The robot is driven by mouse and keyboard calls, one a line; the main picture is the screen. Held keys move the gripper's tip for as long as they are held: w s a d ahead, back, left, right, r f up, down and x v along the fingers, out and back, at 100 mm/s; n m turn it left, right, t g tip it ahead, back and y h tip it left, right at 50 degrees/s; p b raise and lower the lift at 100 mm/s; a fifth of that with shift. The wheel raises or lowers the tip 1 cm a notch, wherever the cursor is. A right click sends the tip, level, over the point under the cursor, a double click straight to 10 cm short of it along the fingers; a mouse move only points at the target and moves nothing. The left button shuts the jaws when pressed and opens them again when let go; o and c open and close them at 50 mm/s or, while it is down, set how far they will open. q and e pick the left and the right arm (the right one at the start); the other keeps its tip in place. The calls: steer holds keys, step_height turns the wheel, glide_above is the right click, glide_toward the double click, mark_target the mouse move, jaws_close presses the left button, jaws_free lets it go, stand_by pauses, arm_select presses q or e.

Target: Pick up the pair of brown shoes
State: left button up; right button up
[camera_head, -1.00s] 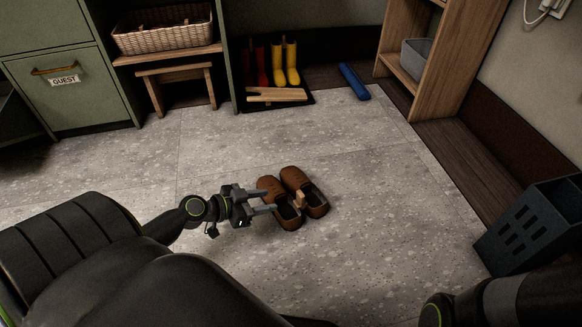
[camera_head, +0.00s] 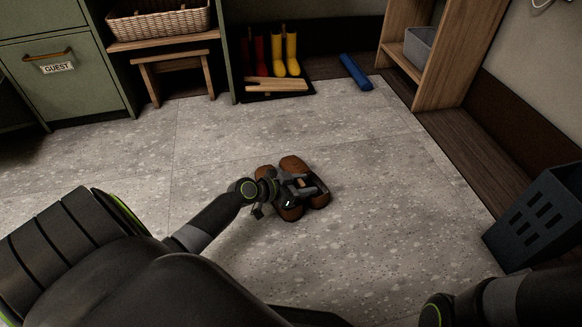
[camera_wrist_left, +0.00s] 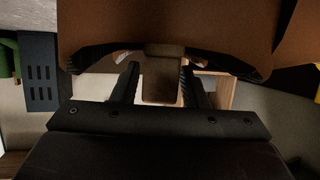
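The pair of brown shoes (camera_head: 294,164) stands side by side on the grey floor. A small tan piece (camera_head: 306,183) sits between them. In the left wrist view the shoes' brown surface (camera_wrist_left: 220,25) fills the top. My left gripper (camera_head: 308,185) is down over the middle of the pair and hides part of both shoes. In the left wrist view, its two fingers (camera_wrist_left: 160,75) stand apart, one on each side of the tan-brown piece. I cannot tell whether they touch it. My right gripper is out of view.
A dark slotted bin (camera_head: 540,215) stands at the right. A wooden shelf unit (camera_head: 432,75), a blue roll (camera_head: 355,71), boots on a tray (camera_head: 272,90), a wooden stool (camera_head: 172,62) and green cabinets (camera_head: 95,98) line the back. Floor around the shoes is clear.

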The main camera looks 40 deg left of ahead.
arm_select(q)
steer(key=shift+w+d+f, duration=0.15)
steer(key=shift+w+d, duration=0.05)
steer(key=shift+w, duration=0.2)
jaws_close()
